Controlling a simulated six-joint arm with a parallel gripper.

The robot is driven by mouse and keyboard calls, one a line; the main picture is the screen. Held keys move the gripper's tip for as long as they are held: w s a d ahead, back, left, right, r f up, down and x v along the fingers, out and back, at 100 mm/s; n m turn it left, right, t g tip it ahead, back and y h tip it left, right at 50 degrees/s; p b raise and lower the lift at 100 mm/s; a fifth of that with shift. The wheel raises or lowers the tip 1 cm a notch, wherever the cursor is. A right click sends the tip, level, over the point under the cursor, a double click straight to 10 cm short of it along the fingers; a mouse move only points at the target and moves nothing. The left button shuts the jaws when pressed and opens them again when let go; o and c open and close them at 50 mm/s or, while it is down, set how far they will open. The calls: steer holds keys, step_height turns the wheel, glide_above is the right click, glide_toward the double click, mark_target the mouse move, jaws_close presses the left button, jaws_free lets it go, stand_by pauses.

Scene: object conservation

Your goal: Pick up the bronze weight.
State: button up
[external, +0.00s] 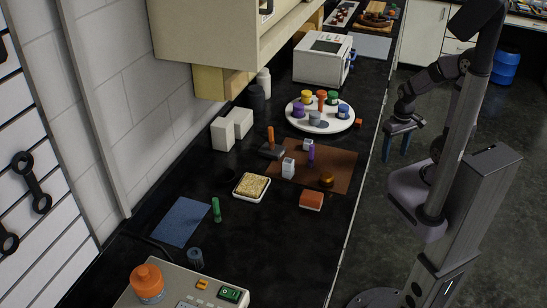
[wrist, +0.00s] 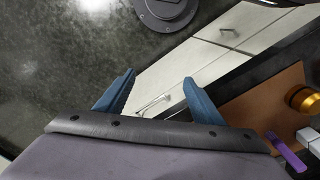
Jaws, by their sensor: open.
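The bronze weight (external: 326,180) is a short round knobbed piece near the right front part of the brown mat (external: 343,162). In the wrist view, the weight (wrist: 303,100) shows at the right edge as a shiny gold-brown cylinder, partly cut off. My gripper (external: 395,156) has blue fingers and hangs over the floor, to the right of the counter and apart from the weight. In the wrist view, the fingers of my gripper (wrist: 160,78) are spread wide with nothing between them.
A white round tray (external: 293,118) with several coloured weights stands behind. The counter's right edge lies between my gripper and the mat.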

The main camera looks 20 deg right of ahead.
step_height(320, 180, up, 6)
steer(key=f, duration=0.1)
steer(key=n+t+h+p, duration=0.2)
steer(key=n+t+h, duration=0.7)
steer(key=n, duration=2.2)
glide_above(328, 180)
steer(key=s+a, duration=0.2)
steer(key=s, duration=0.2)
steer(key=t+y, duration=0.3)
step_height(328, 180, down, 3)
steer(key=shift+f, duration=0.55)
steer(key=shift+p+x, duration=0.55)
steer(key=shift+x, duration=0.95)
steer(key=shift+p+x, duration=0.9)
steer(key=shift+x, duration=1.25)
steer(key=shift+a, duration=0.1)
jaws_close()
